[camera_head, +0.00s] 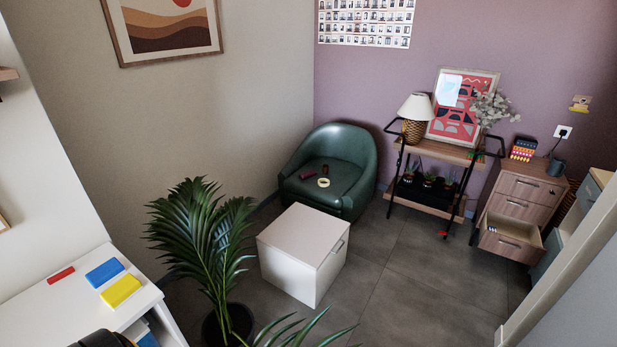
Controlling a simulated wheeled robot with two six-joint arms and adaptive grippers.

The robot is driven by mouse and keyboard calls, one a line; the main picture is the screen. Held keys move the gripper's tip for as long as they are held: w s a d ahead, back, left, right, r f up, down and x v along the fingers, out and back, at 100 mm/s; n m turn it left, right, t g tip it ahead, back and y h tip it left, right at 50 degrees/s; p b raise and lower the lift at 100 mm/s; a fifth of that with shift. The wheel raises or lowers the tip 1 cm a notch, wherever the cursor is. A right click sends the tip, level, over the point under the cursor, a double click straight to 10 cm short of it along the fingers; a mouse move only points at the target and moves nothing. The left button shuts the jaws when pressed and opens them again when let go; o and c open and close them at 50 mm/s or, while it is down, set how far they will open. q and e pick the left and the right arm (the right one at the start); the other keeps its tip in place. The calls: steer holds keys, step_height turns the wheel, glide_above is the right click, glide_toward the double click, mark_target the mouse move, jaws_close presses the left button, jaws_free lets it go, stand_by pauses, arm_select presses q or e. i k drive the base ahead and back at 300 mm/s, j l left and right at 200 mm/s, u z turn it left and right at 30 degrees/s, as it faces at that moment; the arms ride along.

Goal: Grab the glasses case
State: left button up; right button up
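I cannot tell for certain which thing is the glasses case. A small dark red object (307,174) lies on the seat of the green armchair (340,150), with a smaller reddish item (325,169) behind it and a pale yellow ring (323,183) beside it. A flat red object (60,274) lies on the white desk (40,315) at the lower left. These are too small to identify. Neither of my grippers shows clearly in view.
A white cabinet (291,264) stands in front of the armchair, and a leafy plant (205,235) to its left. A black cart (430,185) and a wooden drawer unit (522,200) with an open drawer stand right. Floor (400,285) is clear at the centre right.

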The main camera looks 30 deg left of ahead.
mark_target(310, 174)
steer(key=i+z, duration=0.1)
steer(key=z, duration=3.5)
steer(key=k+j+z, duration=0.15)
steer(key=j+z, duration=0.3)
steer(key=k+j+z, duration=0.25)
steer(key=j+z, duration=0.25)
steer(key=k+j+z, duration=0.3)
steer(key=z, duration=0.15)
steer(key=k+j+z, duration=0.35)
steer(key=z, duration=0.15)
steer(key=k+j+z, duration=0.15)
steer(key=k+z, duration=0.15)
steer(key=k, duration=0.4)
steer(key=k+z, duration=0.3)
steer(key=k, duration=0.45)
steer(key=k+z, duration=0.45)
steer(key=k+l+z, duration=0.2)
steer(key=k+z, duration=0.25)
steer(key=k+l+z, duration=0.35)
steer(key=z, duration=0.15)
steer(key=k+l+z, duration=0.45)
